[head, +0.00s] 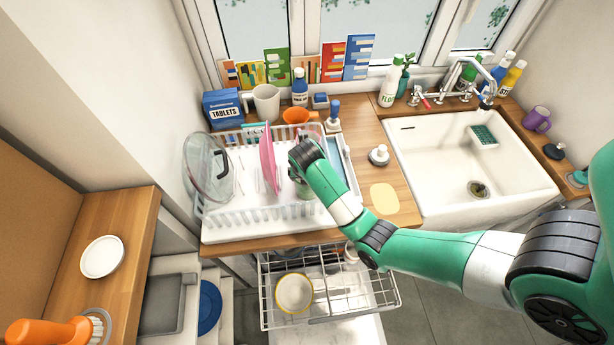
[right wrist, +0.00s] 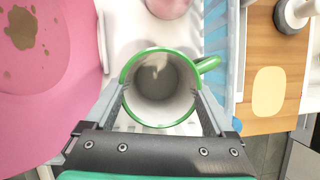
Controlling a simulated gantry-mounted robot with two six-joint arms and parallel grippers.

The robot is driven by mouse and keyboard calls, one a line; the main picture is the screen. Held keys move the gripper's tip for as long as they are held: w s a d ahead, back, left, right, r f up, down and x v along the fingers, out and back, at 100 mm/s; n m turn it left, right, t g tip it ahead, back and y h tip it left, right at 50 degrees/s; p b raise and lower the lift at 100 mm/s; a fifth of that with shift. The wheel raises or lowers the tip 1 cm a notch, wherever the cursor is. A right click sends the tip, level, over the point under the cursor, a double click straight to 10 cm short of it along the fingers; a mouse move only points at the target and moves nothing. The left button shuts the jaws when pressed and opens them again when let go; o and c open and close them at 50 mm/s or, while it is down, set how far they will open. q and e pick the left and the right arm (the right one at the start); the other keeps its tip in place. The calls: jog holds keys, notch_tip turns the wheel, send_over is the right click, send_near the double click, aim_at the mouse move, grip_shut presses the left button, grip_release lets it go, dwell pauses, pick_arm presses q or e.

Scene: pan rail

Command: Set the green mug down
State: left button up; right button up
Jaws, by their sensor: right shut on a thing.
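The green mug (right wrist: 160,122) has a green rim, a pale inside and a green handle pointing right in the right wrist view. Its opening faces the wrist camera. My right gripper (right wrist: 162,92) is shut on the mug, one finger on each side. In the head view the mug (head: 305,192) shows only in part below my right gripper (head: 303,172), over the right part of the white dish rack (head: 250,226). I cannot tell whether its base touches the rack. My left gripper is not in view.
A pink plate (head: 268,160) with brown stains stands in the rack, left of the mug. A glass lid (head: 207,168) leans at the rack's left end. A pulled-out dishwasher basket (head: 335,312) holds a bowl (head: 294,293). The sink (head: 440,160) lies to the right.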

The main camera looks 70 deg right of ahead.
jog(key=o, duration=1.4)
jog(key=shift+f, duration=0.1)
jog(key=shift+a+r, duration=0.1)
jog(key=shift+r, duration=0.35)
jog(key=p+v, duration=0.7)
jog(key=v, duration=0.4)
jog(key=shift+s+a+r+p, duration=0.1)
jog(key=shift+r+p, duration=0.1)
jog(key=shift+p, duration=0.15)
